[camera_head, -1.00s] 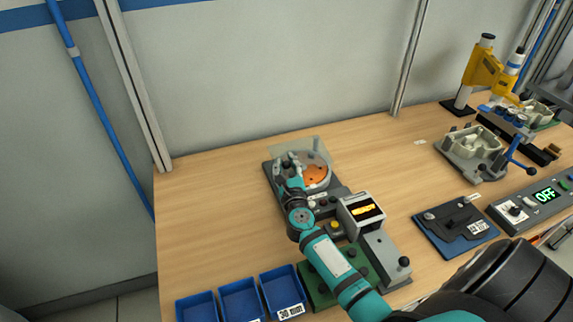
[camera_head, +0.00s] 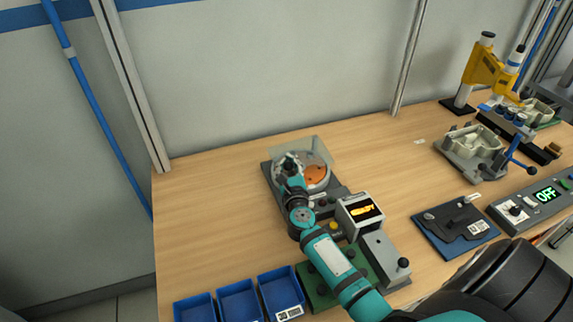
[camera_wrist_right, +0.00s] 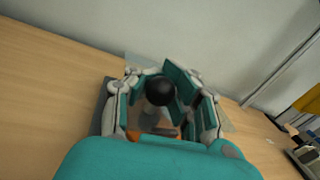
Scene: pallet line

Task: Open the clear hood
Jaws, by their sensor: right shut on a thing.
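The clear hood (camera_head: 319,148) is a see-through cover at the back of a grey machine (camera_head: 268,178) on the bench, around a round bowl with an orange disc (camera_head: 315,175). My right gripper (camera_head: 290,164) is at the hood's left side. In the right wrist view, its teal-padded fingers (camera_wrist_right: 166,100) are shut around a black ball knob (camera_wrist_right: 160,90) on a post. The fingers hide part of the post, and I cannot tell how it joins the hood. The hood's exact tilt is hard to see. My left gripper is not in view.
Blue bins (camera_head: 240,300) line the front left. A blue plate (camera_head: 455,228), a control box reading OFF (camera_head: 540,198) and a yellow press (camera_head: 483,68) are to the right. The bench's back left is clear.

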